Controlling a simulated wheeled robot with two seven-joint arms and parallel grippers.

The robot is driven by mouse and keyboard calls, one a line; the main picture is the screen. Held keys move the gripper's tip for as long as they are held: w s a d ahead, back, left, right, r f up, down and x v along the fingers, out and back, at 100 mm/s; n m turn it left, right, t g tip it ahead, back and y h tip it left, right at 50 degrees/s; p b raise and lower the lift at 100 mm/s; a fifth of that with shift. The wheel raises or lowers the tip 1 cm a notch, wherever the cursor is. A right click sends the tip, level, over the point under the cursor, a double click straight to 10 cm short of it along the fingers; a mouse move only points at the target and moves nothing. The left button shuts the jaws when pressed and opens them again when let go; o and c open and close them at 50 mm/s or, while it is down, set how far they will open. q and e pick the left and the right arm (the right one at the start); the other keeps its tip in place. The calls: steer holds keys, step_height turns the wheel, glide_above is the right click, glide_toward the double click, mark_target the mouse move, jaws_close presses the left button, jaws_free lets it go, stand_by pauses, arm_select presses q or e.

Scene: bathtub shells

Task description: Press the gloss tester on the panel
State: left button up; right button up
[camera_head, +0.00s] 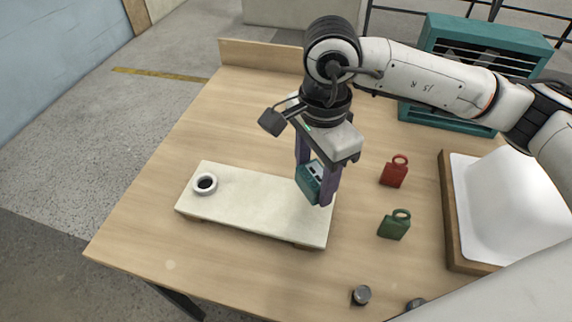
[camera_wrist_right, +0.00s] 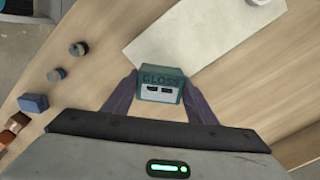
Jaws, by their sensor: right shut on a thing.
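The gloss tester (camera_head: 310,181) is a small teal box. In the right wrist view its face reads "GLOSS" above small dark windows (camera_wrist_right: 160,84). My right gripper (camera_head: 316,186) is shut on it, one finger on each side, near the right end of the panel in the head view. The panel (camera_head: 255,205) is a pale, flat board on low supports on the table; it also shows in the right wrist view (camera_wrist_right: 190,32). I cannot tell whether the tester touches the panel. My left gripper is not in view.
Red (camera_head: 394,174) and green (camera_head: 394,226) padlock-shaped blocks stand right of the panel. A dark knob (camera_head: 361,295) is near the front edge. A wood-framed white tray (camera_head: 510,205) is at right, a teal cabinet (camera_head: 480,45) behind.

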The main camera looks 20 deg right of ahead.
steer(key=m, duration=0.2)
steer(key=a+m, duration=0.1)
steer(key=m, duration=0.1)
steer(key=shift+w+r, duration=0.15)
steer(key=shift+w, duration=0.2)
steer(key=m, duration=0.2)
steer(key=a+m+p, duration=0.1)
steer(key=m, duration=0.1)
steer(key=shift+w+r, duration=0.1)
steer(key=shift+w, duration=0.2)
steer(key=shift+w+a+f+m+b, duration=0.2)
steer(key=shift+a+f+m+b, duration=0.2)
steer(key=shift+f+m, duration=0.9)
steer(key=shift+w+a+f+m+b, duration=0.15)
steer(key=shift+a+f+m+b, duration=0.25)
steer(key=shift+m, duration=1.65)
steer(key=shift+w+a+f+m+b, duration=0.25)
steer(key=shift+a+f+m, duration=0.2)
steer(key=shift+f+m, duration=0.9)
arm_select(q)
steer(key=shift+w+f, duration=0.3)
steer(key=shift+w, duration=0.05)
arm_select(e)
steer(key=shift+r+m, duration=0.1)
steer(key=shift+m, duration=0.2)
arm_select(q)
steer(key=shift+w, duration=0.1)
